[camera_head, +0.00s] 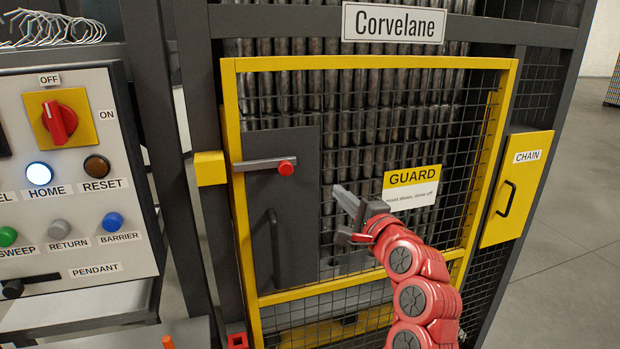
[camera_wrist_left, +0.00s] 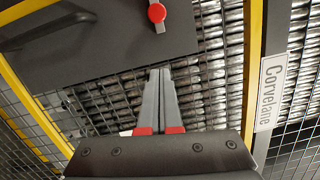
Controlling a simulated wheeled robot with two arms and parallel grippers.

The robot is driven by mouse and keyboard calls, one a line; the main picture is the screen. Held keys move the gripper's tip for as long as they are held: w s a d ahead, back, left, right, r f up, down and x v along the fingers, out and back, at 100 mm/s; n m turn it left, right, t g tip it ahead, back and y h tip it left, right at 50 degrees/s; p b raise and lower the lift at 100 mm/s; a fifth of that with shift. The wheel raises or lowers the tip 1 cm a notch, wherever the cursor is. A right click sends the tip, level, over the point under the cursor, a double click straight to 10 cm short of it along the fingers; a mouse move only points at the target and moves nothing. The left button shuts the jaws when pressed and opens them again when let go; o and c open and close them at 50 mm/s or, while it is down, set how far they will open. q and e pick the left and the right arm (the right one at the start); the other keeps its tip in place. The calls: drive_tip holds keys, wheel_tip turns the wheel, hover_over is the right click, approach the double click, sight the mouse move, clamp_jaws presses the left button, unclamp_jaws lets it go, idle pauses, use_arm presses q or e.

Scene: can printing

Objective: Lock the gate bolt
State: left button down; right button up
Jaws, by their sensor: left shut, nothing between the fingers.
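The gate bolt (camera_head: 262,164) is a grey bar on the dark plate (camera_head: 293,222) of the yellow-framed mesh gate (camera_head: 380,64). It has a red knob (camera_head: 286,168) near its right end; the knob also shows at the top of the left wrist view (camera_wrist_left: 157,13). The bar's left end lies over the gate's left frame, with a small gap to the yellow block (camera_head: 210,168) on the post. My left gripper (camera_head: 340,191) is shut and empty, to the right of the knob and slightly lower, apart from it. Its closed fingertips (camera_wrist_left: 160,71) point towards the knob. My right gripper is not in view.
A dark handle (camera_head: 275,250) stands out from the plate below the bolt. A control panel (camera_head: 70,180) with switches and buttons is at the left. A yellow CHAIN door (camera_head: 515,188) with a handle is at the right. A GUARD sign (camera_head: 411,188) hangs on the mesh.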

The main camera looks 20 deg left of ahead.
sight(282, 171)
use_arm(q)
drive_tip(key=w+a+r+p, duration=0.1)
drive_tip(key=w+a+p, duration=0.4)
drive_tip(key=a, duration=0.5)
drive_tip(key=shift+w, duration=0.3)
drive_tip(key=s+a+p, duration=0.2)
drive_tip(key=a, duration=0.1)
drive_tip(key=shift+s+a+r, duration=0.1)
drive_tip(key=shift+a+r, duration=0.05)
drive_tip(key=shift+a, duration=0.05)
drive_tip(key=shift+s+a, duration=0.2)
drive_tip(key=shift+a, duration=0.05)
